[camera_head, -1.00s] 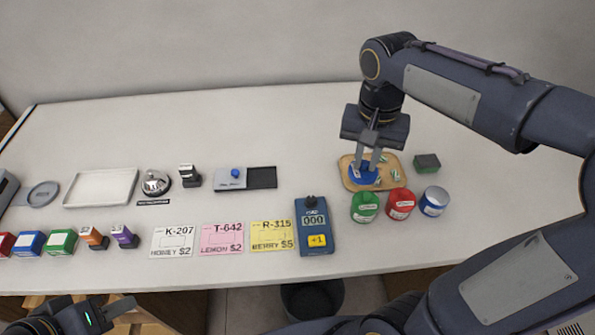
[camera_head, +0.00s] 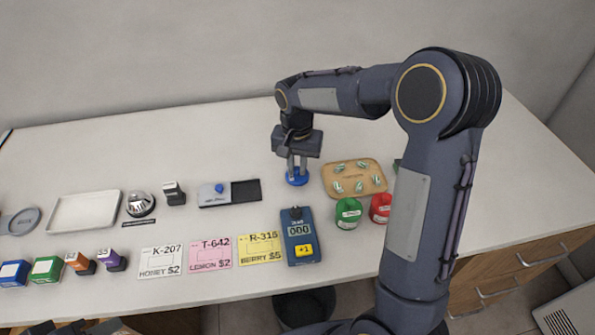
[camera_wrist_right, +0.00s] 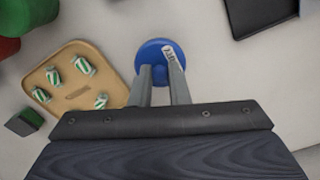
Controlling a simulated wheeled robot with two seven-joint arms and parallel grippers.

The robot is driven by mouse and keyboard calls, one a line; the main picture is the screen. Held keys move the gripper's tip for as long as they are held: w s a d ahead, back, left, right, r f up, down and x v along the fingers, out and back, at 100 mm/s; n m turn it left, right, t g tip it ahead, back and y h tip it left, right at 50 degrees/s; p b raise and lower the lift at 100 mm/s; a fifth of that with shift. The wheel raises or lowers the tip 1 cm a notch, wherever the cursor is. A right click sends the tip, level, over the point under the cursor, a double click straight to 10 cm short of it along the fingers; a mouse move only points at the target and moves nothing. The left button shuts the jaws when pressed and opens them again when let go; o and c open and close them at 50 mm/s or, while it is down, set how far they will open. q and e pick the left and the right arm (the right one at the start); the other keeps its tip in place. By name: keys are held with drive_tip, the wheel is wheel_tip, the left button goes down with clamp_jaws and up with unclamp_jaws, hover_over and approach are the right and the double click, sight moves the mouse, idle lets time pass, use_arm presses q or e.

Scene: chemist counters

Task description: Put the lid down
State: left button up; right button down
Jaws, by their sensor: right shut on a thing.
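The blue round lid (camera_head: 297,180) is in my right gripper (camera_head: 297,168), close to the counter top just left of the wooden tray. In the right wrist view the lid (camera_wrist_right: 160,58) sits between the two fingertips of my right gripper (camera_wrist_right: 160,85), with a small white label on it. The fingers are shut on its middle. I cannot tell whether the lid touches the counter. Of my left arm only a dark part shows at the bottom left edge; its fingers cannot be made out.
The wooden tray (camera_head: 355,191) holds several green-and-white pieces. A green jar (camera_head: 348,212) and a red jar (camera_head: 380,208) stand before it. The blue counter device (camera_head: 300,240) stands in front of the lid, and a grey and black tray (camera_head: 246,190) lies left. Bare counter surrounds the lid.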

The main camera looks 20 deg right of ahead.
sight(298, 169)
drive_tip(key=shift+f, duration=1.6)
drive_tip(key=c, duration=1.4)
unclamp_jaws()
wheel_tip(298, 169, up, 12)
drive_tip(key=shift+f, duration=0.1)
drive_tip(key=s+d+r+n+t+y, duration=0.1)
drive_tip(key=s+r+n+t+y, duration=0.2)
drive_tip(key=s, duration=0.9)
drive_tip(key=s+a+f+n+t, duration=0.1)
drive_tip(key=s, duration=0.3)
drive_tip(key=s+a+f+n, duration=0.1)
drive_tip(key=s, duration=0.4)
drive_tip(key=s+a+f+t, duration=0.1)
drive_tip(key=s, duration=0.3)
drive_tip(key=shift+s+a+f+n+t+y, duration=0.15)
drive_tip(key=shift+a+f+n+t+y, duration=0.15)
drive_tip(key=shift+a+f+n+y, duration=0.1)
